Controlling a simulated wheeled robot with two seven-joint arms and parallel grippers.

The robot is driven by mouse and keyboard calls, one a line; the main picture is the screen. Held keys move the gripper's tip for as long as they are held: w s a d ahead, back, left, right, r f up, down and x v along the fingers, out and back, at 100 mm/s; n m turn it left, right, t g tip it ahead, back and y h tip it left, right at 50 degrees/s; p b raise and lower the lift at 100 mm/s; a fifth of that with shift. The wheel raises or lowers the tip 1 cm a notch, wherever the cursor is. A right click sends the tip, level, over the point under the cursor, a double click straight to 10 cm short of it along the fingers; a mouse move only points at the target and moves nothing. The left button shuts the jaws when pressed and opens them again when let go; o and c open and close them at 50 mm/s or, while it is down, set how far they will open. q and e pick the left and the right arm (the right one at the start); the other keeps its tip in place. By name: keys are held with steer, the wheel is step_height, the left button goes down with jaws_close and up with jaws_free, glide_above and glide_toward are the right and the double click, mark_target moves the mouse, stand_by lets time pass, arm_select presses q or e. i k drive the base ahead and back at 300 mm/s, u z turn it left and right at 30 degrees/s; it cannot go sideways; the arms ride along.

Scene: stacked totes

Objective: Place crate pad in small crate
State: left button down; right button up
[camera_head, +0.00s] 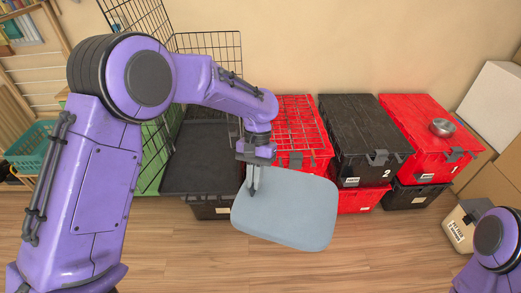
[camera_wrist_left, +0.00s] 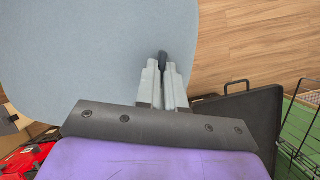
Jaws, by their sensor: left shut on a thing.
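The crate pad (camera_head: 285,215) is a flat blue-grey cushion with rounded corners. My left gripper (camera_head: 252,190) is shut on its left edge and holds it out in front of the totes, apparently above the floor. In the left wrist view the pad (camera_wrist_left: 80,50) fills the upper left, with the gripper fingers (camera_wrist_left: 163,62) closed at its edge. A black wire crate (camera_head: 222,40) stands behind my left arm, with a black tray (camera_head: 185,178) at its base. My arm hides part of it, and I cannot tell whether this is the small crate. My right gripper is out of view.
Red and black lidded totes, including a black one (camera_head: 355,130) and a red one (camera_head: 415,125), are stacked along the wall. A metal bowl (camera_head: 442,127) sits on the right stack. The wood floor (camera_head: 370,245) in front is clear.

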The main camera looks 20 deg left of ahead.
mark_target(204, 157)
steer(key=z, duration=0.3)
steer(key=i, duration=0.85)
steer(key=u, duration=1.45)
